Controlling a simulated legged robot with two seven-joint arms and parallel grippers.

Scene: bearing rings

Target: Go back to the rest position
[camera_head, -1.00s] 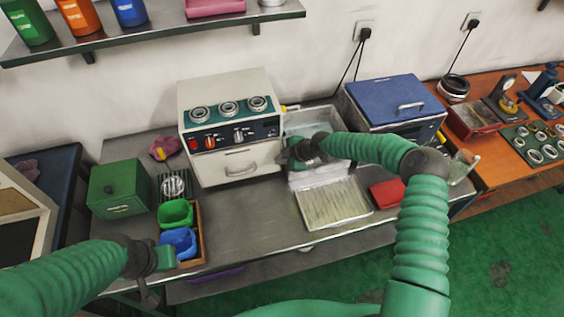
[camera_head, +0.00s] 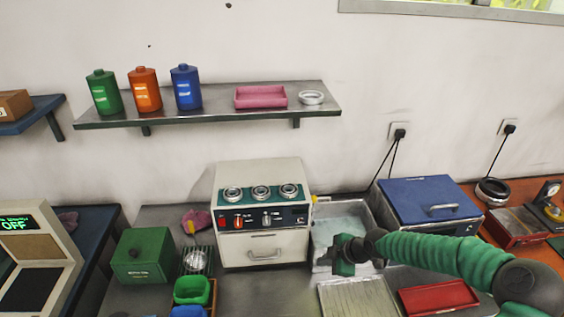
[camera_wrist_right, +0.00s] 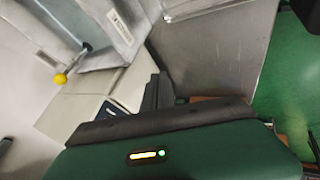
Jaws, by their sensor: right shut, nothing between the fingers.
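My right arm comes in from the right in the head view, and its gripper (camera_head: 338,262) hangs above the front of the basin with cloudy liquid (camera_head: 345,225). The right gripper is shut and holds nothing. In the right wrist view its dark fingers (camera_wrist_right: 160,95) show above the green gripper body, with the pale machine behind them. My left gripper is outside the head view.
A cream machine with three round rings on top (camera_head: 262,235) stands left of the right gripper. A ribbed tray (camera_head: 358,298) and a red tray (camera_head: 438,298) lie in front. A blue-lidded box (camera_head: 430,200) stands behind my right arm. A wall shelf (camera_head: 215,112) holds bottles.

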